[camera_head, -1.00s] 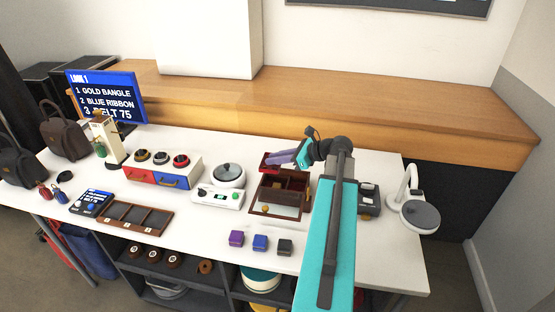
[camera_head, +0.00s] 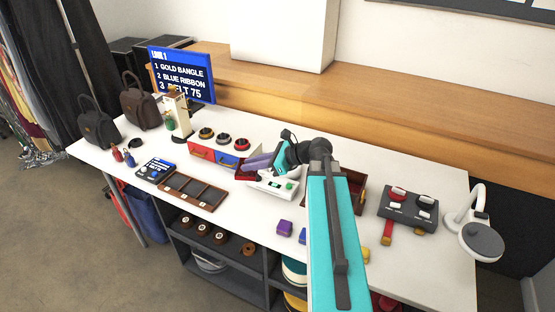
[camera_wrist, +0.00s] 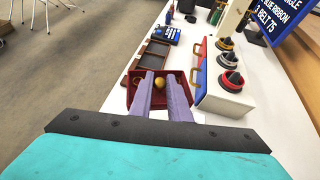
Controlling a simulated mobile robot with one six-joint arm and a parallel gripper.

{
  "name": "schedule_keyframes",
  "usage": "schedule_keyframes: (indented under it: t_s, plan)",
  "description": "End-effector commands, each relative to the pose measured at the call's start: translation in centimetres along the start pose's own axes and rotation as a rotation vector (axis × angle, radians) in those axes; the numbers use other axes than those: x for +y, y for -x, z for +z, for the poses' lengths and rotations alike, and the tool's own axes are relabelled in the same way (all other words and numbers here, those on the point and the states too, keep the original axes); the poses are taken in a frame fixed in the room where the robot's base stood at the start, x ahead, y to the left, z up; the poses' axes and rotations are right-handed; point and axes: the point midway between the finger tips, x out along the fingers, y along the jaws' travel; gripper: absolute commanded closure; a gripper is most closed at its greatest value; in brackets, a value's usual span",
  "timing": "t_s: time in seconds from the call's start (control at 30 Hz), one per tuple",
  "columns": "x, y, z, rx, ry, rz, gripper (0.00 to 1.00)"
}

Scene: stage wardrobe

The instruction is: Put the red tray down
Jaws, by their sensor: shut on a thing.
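The red tray (camera_wrist: 126,97) shows beneath and around my purple fingers in the wrist view, with a round gold thing (camera_wrist: 159,84) between them. My gripper (camera_wrist: 160,78) is shut on the tray. In the head view the red tray (camera_head: 245,175) is a small red patch under my gripper (camera_head: 250,163), beside the red and blue drawer unit and left of the white device. My fingers hide much of it. I cannot tell whether its underside touches the table.
The white table (camera_head: 130,148) bears a dark compartment tray (camera_head: 192,190), the drawer unit (camera_head: 228,160) with several round pieces on top, and a white device (camera_head: 268,185). An open wooden box (camera_head: 358,193) is partly behind my arm. A screen (camera_head: 181,75) stands at the back.

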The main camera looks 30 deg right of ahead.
Motion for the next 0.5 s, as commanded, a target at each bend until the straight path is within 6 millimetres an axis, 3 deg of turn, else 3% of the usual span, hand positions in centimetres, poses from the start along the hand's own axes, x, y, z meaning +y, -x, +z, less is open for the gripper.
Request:
schedule_keyframes:
  t_s: [0.2,0.5]
  plan:
    - [4.8,-4.8,2.4,-0.001,0.039,0.08,1.0]
    - [10.7,-9.5,4.7,-0.001,0.083,0.169,1.0]
